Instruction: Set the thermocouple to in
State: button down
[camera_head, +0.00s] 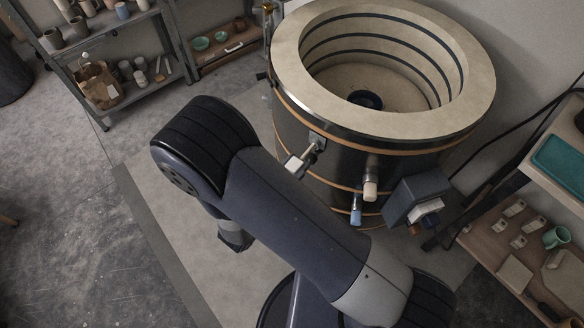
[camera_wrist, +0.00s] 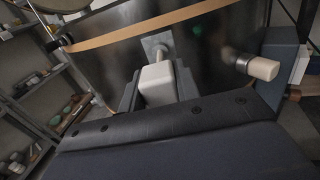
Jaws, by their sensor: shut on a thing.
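The thermocouple appears to be the pale block (camera_head: 297,164) on a metal rod that enters a small plate on the kiln's (camera_head: 292,125) dark side. In the wrist view the white block (camera_wrist: 157,82) stands just out from the wall, with a short stretch of rod showing between block and plate. My gripper (camera_wrist: 156,88) is shut on the block, one dark finger on each side of it. In the head view my arm hides most of the gripper. How deep the rod sits inside the kiln is hidden.
A pale-capped plug (camera_head: 370,188) and a blue-tipped one (camera_head: 356,212) stick out of the kiln to the right. A grey control box (camera_head: 418,197) is beside them. Shelves of pottery (camera_head: 110,65) stand at left, and a wooden rack (camera_head: 510,235) at right. The kiln's top is open.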

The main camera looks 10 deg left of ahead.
aim_at(305, 153)
jog(key=x, duration=0.5)
jog(key=shift+b, duration=0.4)
jog(key=c, duration=1)
grip_release()
jog(key=shift+c, duration=0.2)
jog(key=v, duration=1)
jog(key=shift+s+a+b, duration=0.2)
jog(key=shift+s+b, duration=0.1)
jog(key=shift+s, duration=0.05)
jog(key=shift+w, duration=0.1)
